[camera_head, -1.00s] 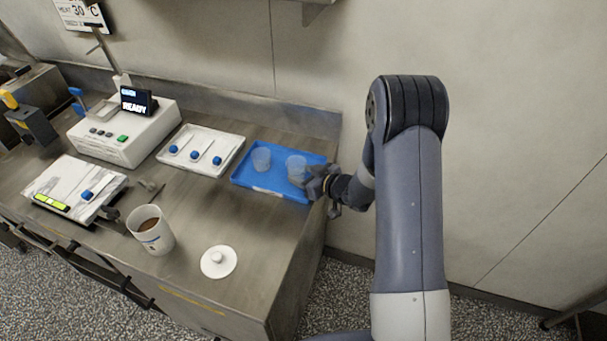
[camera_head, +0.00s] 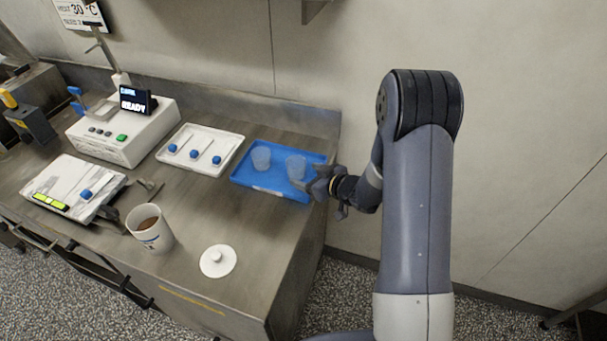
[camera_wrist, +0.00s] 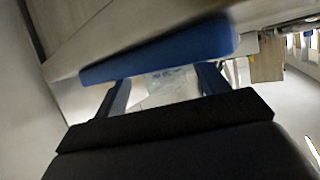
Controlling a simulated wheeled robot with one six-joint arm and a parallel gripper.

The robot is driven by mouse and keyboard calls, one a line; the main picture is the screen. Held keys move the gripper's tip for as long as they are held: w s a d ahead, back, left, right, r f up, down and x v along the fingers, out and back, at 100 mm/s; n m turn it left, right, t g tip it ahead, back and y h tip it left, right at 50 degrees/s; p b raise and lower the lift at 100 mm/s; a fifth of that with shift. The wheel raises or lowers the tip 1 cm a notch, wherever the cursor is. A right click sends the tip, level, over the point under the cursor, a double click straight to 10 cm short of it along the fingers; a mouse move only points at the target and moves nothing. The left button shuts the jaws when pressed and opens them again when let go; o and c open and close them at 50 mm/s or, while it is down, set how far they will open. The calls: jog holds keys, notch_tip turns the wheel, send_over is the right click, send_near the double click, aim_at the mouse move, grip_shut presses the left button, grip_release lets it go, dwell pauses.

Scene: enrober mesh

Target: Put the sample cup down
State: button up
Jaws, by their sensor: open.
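Two small translucent cups stand upright in the blue tray (camera_head: 272,190) on the counter. The left cup (camera_head: 261,157) is clear of my gripper. The right cup (camera_head: 295,167) stands close beside my gripper (camera_head: 311,184), which is at the tray's right edge. In the wrist view, my gripper (camera_wrist: 166,84) has its two fingers apart, with a pale clear cup (camera_wrist: 168,86) showing between and beyond them. The blue tray (camera_wrist: 165,52) shows past the fingertips. Whether the fingers touch the cup cannot be told.
A white tray (camera_head: 189,166) with blue-capped items lies left of the blue tray. A white machine (camera_head: 118,140) reading READY, a white paper cup (camera_head: 150,229) and a white lid (camera_head: 218,262) are on the counter. The counter's right edge lies below my gripper.

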jog(key=v, duration=0.9)
jog(key=shift+s+d+r+b, duration=0.2)
jog(key=shift+s+b, duration=0.1)
jog(key=shift+b, duration=0.1)
